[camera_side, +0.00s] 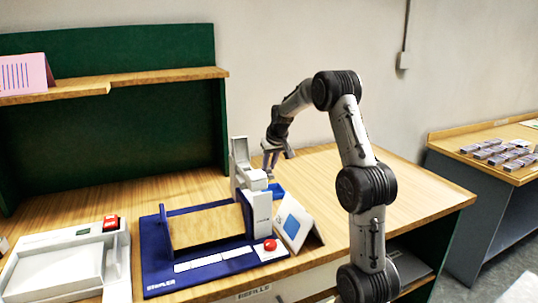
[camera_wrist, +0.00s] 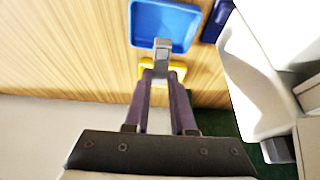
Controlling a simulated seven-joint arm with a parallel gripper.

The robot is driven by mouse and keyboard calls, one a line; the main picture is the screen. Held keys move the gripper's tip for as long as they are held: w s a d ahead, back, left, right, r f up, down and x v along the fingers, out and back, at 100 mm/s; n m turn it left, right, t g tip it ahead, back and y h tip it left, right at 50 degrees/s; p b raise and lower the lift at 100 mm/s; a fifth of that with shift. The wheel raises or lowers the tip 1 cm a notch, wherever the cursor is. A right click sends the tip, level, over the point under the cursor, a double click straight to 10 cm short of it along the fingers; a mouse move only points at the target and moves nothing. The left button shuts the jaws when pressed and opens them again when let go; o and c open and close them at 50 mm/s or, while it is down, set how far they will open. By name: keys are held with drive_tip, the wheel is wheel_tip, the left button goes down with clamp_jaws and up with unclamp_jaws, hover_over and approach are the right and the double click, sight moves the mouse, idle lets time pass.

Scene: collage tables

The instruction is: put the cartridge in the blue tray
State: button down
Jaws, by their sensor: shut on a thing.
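My gripper (camera_wrist: 160,82) is shut on a small grey cartridge (camera_wrist: 162,48), which sticks out past the fingertips. In the wrist view the cartridge overlaps the near edge of the blue tray (camera_wrist: 165,18); its height above the tray is hard to judge. In the side view my gripper (camera_side: 269,158) is above the blue tray (camera_side: 278,189), which is partly hidden behind the stapler machine (camera_side: 247,180) and a propped card. The held cartridge is too small to make out clearly there.
A yellow tray (camera_wrist: 148,72) lies beside the blue one, partly under my fingers. The white machine body (camera_wrist: 250,75) stands close on the right in the wrist view. A card (camera_side: 294,222) leans in front. The tabletop (camera_side: 395,190) to the right is clear.

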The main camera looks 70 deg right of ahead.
drive_tip(key=shift+f, duration=3.25)
drive_tip(key=c, duration=0.7)
unclamp_jaws()
drive_tip(key=shift+r, duration=3)
